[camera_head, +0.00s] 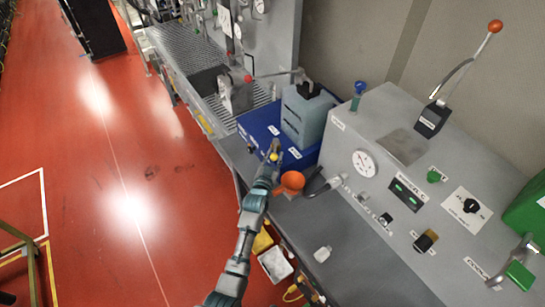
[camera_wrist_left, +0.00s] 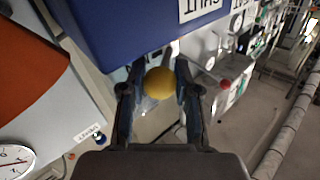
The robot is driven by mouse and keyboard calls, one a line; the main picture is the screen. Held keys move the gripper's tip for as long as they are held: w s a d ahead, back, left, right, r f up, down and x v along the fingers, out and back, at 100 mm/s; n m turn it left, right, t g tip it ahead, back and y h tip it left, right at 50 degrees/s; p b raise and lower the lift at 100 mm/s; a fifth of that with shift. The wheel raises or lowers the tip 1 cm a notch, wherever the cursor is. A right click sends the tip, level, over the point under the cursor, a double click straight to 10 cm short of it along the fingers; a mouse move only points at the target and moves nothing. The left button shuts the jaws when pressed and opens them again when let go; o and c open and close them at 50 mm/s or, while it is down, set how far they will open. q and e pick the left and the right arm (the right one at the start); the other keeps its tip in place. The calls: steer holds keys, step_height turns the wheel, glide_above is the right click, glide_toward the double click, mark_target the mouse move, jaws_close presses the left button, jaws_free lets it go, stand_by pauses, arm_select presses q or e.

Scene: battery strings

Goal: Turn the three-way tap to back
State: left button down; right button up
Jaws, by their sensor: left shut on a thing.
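A blue box (camera_head: 259,124) with several white labels stands on the grey bench. A yellow ball knob (camera_head: 274,157) shows at its front face; it looks like the handle end of the three-way tap. My left gripper (camera_head: 274,151) reaches up to it from below and is shut on the knob. The tap's body and stem are hidden. My right gripper is not in view.
A grey-green canister (camera_head: 304,118) stands on the blue box. An orange funnel-like cup (camera_head: 291,181) is close to the right of my left wrist. A grey console (camera_head: 395,160) with a gauge and knobs fills the right. Red floor (camera_head: 110,190) lies open at left.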

arm_select(q)
steer(key=c, duration=1.2)
jaws_free()
steer(key=shift+d, duration=0.1)
steer(key=o, duration=0.4)
steer(key=shift+d, duration=0.1)
steer(key=shift+c, duration=0.2)
steer(key=shift+d, duration=0.15)
steer(key=shift+s+a, duration=0.3)
steer(key=shift+s, duration=0.05)
steer(key=v, duration=1.1)
steer(key=shift+d, duration=0.3)
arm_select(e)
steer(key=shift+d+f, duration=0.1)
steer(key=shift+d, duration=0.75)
arm_select(q)
steer(key=shift+a, duration=0.1)
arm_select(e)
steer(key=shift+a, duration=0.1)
